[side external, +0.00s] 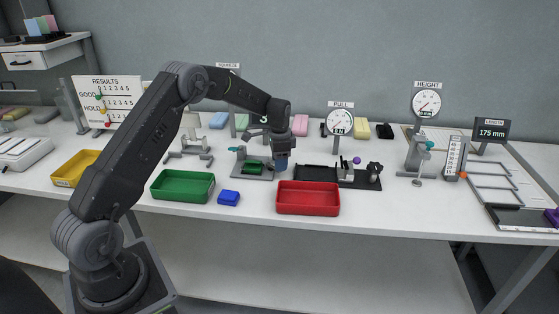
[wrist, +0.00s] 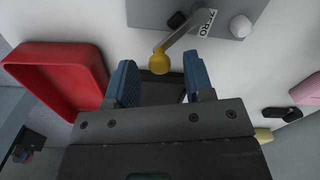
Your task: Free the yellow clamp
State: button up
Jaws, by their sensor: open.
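In the wrist view a yellow knob (wrist: 159,62) sits at the end of a grey lever (wrist: 178,37). I take this to be the yellow clamp. The lever reaches over a grey plate (wrist: 150,12) and a label reading ZERO. My gripper (wrist: 160,75) has its blue fingers spread, one to each side of the knob. The knob shows in the gap near the fingertips; I cannot tell whether either finger touches it. In the side external view my gripper (side external: 281,162) points down behind the red tray, and the knob cannot be made out there.
A red tray (side external: 308,211) stands in front of the gripper, with a blue block (side external: 228,198) and green tray (side external: 183,199) to its left. A small green-topped fixture (side external: 254,167) is close on the left. A black base (side external: 316,173) is close on the right.

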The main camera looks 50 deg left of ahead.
notch_tip(320, 180, up, 14)
dwell(0.5)
jog(key=s+d+r+n+t, duration=0.2)
jog(key=s+d+r+t, duration=0.1)
jog(key=s+d+r, duration=0.9)
jog(key=s+d+f+n+t, duration=0.1)
jog(key=s+d, duration=0.3)
jog(key=s, duration=0.6)
jog(key=s+d+f+n+t, duration=0.1)
jog(key=s+d, duration=0.4)
jog(key=s, duration=0.5)
jog(key=shift+s+f+n+t, duration=0.15)
jog(key=shift+f+n+t, duration=0.15)
jog(key=shift+f+n, duration=0.6)
